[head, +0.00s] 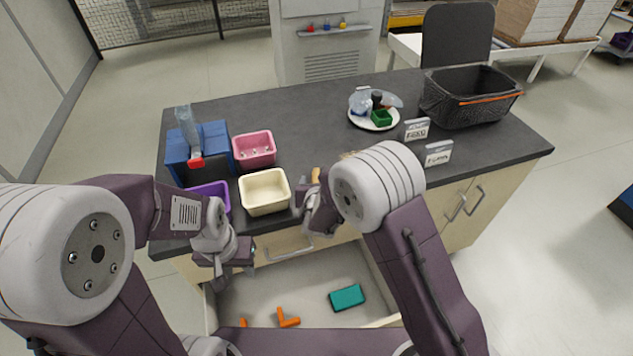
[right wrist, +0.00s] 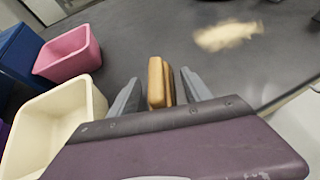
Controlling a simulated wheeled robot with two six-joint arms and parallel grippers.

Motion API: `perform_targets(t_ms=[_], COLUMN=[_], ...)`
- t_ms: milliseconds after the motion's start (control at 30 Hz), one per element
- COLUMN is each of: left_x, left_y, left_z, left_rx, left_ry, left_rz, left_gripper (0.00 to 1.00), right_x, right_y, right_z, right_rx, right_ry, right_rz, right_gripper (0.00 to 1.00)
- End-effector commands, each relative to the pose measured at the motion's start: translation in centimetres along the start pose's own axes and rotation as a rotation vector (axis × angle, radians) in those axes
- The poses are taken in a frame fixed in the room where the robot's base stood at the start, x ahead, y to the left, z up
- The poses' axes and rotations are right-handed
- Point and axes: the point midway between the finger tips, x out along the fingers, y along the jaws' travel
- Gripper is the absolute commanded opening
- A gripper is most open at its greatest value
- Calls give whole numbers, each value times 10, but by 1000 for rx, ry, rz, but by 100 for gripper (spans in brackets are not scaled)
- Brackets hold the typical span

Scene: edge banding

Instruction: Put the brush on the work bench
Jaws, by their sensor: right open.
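The brush (right wrist: 156,82), with a tan wooden body, shows in the right wrist view between the two grey fingers of my right gripper (right wrist: 160,90). The fingers are open, with a gap on each side of it. In the head view a small tan part of the brush (head: 315,174) shows at the front of the dark work bench (head: 300,112), beside my right gripper (head: 311,208). The brush's lower part is hidden. My left gripper (head: 234,270) hangs empty over the open drawer, its fingers apart.
A cream bin (head: 265,205), pink bin (head: 254,160), purple bin (head: 222,190) and blue box (head: 215,135) stand left. A pale tan patch (right wrist: 228,36) lies on the bench. The drawer (head: 300,285) holds a teal block (head: 346,297) and orange pieces (head: 287,320). A black basket (head: 460,105) stands right.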

Motion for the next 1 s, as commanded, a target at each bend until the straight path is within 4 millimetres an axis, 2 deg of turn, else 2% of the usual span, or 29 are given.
perform_targets(t_ms=[167, 400, 600, 767, 1000], left_x=[-3, -3, -5, -5, -5], left_y=[0, 0, 0, 0, 0], left_z=[0, 0, 0, 0, 0], left_rx=[0, 0, 0, 0, 0], left_ry=[0, 0, 0, 0, 0], left_rz=[0, 0, 0, 0, 0], left_gripper=[36, 36, 36, 36, 36], right_x=[-14, -72, -110, -121, -122], right_y=[1, 1, 1, 0, 0], right_z=[3, 4, 3, 3, 2], right_rx=[0, -1, -1, 0, 0], right_ry=[-1, -2, -2, -1, 0], right_rz=[1, 4, 3, 1, 0], right_gripper=[57, 57, 57, 57, 57])
